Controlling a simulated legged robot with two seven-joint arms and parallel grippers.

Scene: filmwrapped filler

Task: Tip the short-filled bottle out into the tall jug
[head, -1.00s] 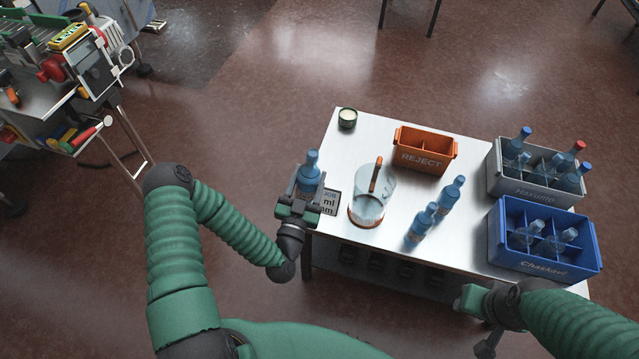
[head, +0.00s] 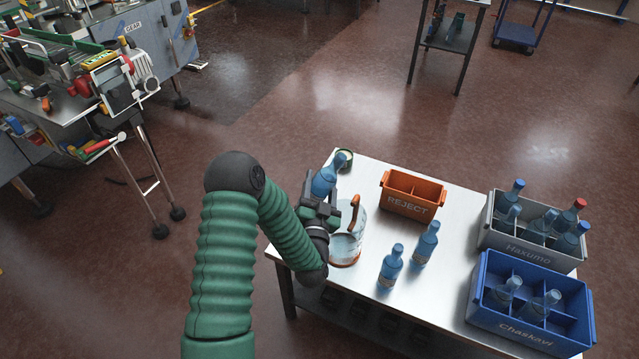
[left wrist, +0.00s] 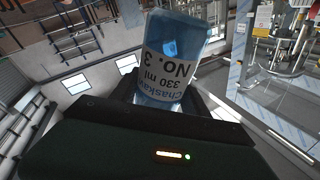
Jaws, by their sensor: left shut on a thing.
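My left gripper (head: 322,208) is shut on a blue bottle (head: 325,180). In the left wrist view the same bottle (left wrist: 172,62) shows a white label reading Chaskavi, 330 ml, NO. 3. The clear tall jug (head: 345,245), with an orange handle and base ring, stands on the table just right of and partly behind my left gripper. Two blue bottles (head: 425,243) (head: 391,266) stand upright right of the jug. My right gripper is out of view.
An orange REJECT bin (head: 412,207) stands behind the bottles. A grey Haxumo crate (head: 525,252) and a blue Chaskavi crate (head: 520,328) at the right hold bottles. A small green-rimmed tub (head: 345,154) sits at the table's back left corner.

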